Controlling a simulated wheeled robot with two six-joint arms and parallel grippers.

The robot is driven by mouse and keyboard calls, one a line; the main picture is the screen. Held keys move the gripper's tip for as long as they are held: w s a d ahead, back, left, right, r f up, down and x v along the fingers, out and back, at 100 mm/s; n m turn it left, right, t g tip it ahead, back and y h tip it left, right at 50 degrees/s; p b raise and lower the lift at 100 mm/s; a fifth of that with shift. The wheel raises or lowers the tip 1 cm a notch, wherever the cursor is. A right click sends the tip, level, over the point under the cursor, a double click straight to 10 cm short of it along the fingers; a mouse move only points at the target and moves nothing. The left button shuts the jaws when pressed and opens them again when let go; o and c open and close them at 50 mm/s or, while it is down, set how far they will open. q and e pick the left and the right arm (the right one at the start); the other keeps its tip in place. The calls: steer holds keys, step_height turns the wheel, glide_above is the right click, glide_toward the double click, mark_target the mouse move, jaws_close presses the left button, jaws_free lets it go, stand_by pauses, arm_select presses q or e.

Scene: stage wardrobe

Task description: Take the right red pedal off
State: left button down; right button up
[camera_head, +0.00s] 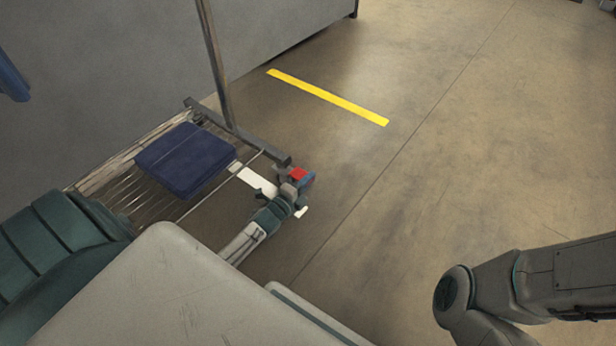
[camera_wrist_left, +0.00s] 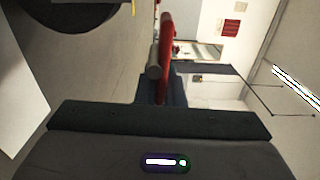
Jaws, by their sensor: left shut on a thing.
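A small red pedal (camera_head: 298,174) sits at the near right corner of a wheeled-looking rack's low metal frame, by the end of its bar. My left gripper (camera_head: 292,190) is at the pedal and shut on it; the fingers hide part of it. In the left wrist view the red pedal (camera_wrist_left: 166,45) stands up from between the dark fingers (camera_wrist_left: 158,92), beside a short grey cylinder (camera_wrist_left: 153,62). I cannot tell whether the pedal is still joined to the frame. My right gripper is out of view; only part of its arm shows at the lower right.
A folded navy cloth (camera_head: 185,160) lies on the rack's slatted shelf (camera_head: 130,195). An upright pole (camera_head: 217,65) rises from the frame. A grey wall or panel (camera_head: 110,60) stands behind. The concrete floor with a yellow stripe (camera_head: 328,97) is clear to the right.

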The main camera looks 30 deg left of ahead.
arm_select(q)
steer(key=shift+a+r+n+p, duration=0.1)
steer(key=shift+r+n+p, duration=0.25)
steer(key=shift+n+p, duration=1.1)
steer(key=shift+n, duration=0.25)
steer(key=c, duration=1.5)
jaws_free()
steer(key=shift+c, duration=0.2)
